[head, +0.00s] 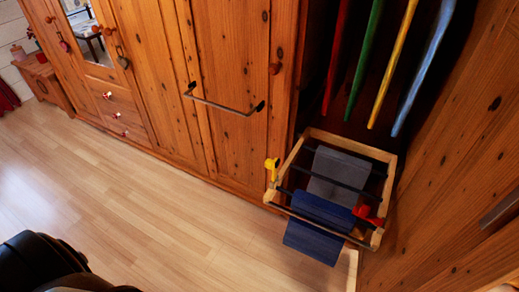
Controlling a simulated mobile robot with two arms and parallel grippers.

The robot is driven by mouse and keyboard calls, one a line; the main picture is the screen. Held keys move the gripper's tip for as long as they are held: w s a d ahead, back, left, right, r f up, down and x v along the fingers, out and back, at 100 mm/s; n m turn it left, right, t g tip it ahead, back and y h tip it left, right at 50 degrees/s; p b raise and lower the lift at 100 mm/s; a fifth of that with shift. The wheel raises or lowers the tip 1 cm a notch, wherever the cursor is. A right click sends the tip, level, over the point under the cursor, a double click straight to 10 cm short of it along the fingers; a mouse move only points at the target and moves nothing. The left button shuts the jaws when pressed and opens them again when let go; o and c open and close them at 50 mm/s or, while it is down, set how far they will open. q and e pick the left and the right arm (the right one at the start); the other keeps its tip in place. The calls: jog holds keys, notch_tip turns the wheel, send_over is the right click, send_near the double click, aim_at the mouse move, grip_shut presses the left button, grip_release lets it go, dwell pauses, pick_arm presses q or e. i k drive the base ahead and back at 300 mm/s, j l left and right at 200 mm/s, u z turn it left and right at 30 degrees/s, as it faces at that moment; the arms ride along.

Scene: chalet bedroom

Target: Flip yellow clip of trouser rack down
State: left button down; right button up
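The trouser rack (334,140) is a light wood frame with dark cross bars, standing at the open part of the wardrobe. A grey cloth (338,172) and a blue cloth (318,225) hang over its bars. The yellow clip (272,167) sits on the rack's left side and sticks up above the frame. A red clip (368,215) sits at the rack's right side. A dark part of my own body shows at the lower left, apart from the rack. Neither gripper can be made out.
Red, green, yellow and blue hanging strips (362,62) hang above the rack. A closed wooden wardrobe door (226,65) with a metal bar handle (222,106) is left of it. A wooden panel (450,150) bounds the right. The floor (165,215) in front is clear.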

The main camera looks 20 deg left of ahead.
aim_at(271, 164)
jog(key=j+z, duration=0.3)
jog(key=j, duration=0.8)
jog(key=k+j+z, duration=0.1)
jog(key=j+z, duration=0.2)
jog(key=j, duration=0.8)
